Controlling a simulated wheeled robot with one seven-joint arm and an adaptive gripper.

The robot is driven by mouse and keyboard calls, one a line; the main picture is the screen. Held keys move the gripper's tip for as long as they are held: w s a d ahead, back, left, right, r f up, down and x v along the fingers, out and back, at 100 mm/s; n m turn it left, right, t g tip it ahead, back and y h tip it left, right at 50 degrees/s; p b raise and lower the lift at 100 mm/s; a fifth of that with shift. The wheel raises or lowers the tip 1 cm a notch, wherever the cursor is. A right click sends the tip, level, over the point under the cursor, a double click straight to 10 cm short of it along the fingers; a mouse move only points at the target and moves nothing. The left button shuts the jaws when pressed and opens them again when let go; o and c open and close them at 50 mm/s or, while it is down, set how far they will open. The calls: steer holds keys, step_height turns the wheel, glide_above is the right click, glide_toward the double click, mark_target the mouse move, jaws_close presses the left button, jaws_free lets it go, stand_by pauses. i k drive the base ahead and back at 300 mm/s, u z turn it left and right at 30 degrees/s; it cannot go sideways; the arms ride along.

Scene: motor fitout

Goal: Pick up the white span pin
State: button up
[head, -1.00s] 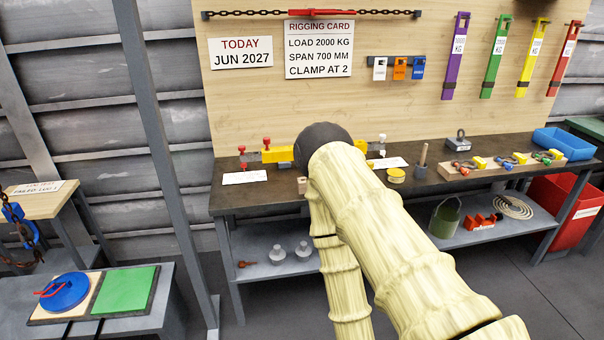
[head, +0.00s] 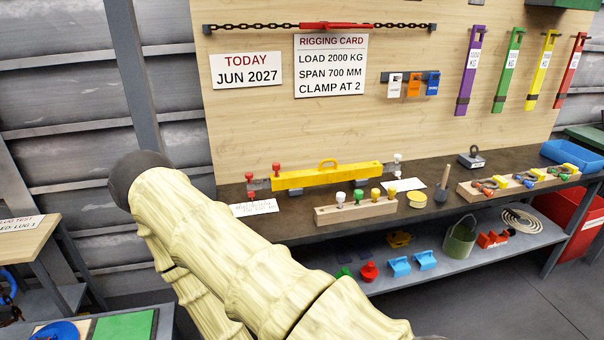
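A white-headed pin (head: 340,197) stands upright at the left end of a wooden pin block (head: 350,213) on the bench. Green, yellow and orange-yellow headed pins stand to its right in the same block. Another white-topped pin (head: 397,160) shows at the right end of the yellow spreader beam (head: 325,177). Two red-headed pins (head: 276,172) are at the beam's left end. My pale arm crosses the lower left of the head view, left of the block. My gripper is not in view.
A white card (head: 254,208) lies left of the block. A yellow tin (head: 416,200) and a wooden-handled tool (head: 443,180) stand to its right. The lower shelf (head: 400,278) holds several coloured parts. Bare bench shows in front of the tool.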

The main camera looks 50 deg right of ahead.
mark_target(341, 196)
steer(key=z, duration=0.05)
steer(key=i, duration=0.65)
steer(key=z, duration=0.9)
steer(key=i, duration=0.45)
steer(key=z, duration=0.45)
